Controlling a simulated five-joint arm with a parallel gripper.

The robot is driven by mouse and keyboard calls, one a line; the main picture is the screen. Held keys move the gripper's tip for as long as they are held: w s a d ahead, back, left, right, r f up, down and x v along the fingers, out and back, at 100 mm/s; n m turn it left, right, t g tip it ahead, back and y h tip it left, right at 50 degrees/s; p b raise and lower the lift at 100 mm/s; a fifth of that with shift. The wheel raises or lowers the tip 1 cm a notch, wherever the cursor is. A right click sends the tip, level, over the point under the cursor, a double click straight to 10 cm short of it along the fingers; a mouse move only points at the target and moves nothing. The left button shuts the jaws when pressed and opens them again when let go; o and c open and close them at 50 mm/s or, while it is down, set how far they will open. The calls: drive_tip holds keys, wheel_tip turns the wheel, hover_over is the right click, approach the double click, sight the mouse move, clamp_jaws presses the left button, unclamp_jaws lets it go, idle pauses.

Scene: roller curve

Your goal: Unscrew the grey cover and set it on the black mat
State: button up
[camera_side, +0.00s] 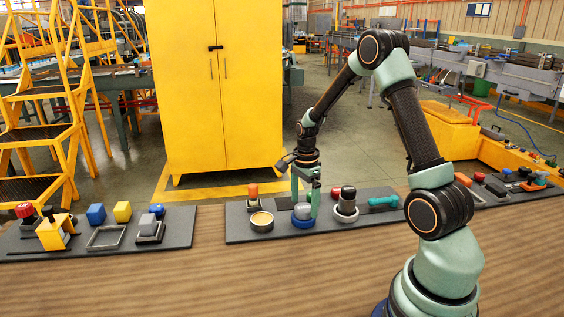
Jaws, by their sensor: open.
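A grey, rounded cover (302,210) sits on a blue round base (303,222) near the middle of the centre board. My gripper (305,203) points down right at it. One pale green finger is on each side of the cover, and the fingers are open. I cannot tell whether they touch it. A small, flat black piece (381,202) lies at the right of the same board, partly behind a teal tool; it may be the black mat, but it is too small to be sure.
On the dark centre board (240,236), a round tin (261,221) and an orange-topped piece (253,195) stand left of my gripper. A dark cylinder (347,201), a red-topped piece (335,192) and the teal tool (384,202) stand right. The left board (180,232) holds several blocks. The front wooden table is clear.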

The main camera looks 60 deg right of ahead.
drive_tip(key=shift+f, duration=0.7)
clamp_jaws()
drive_tip(key=n, duration=0.7)
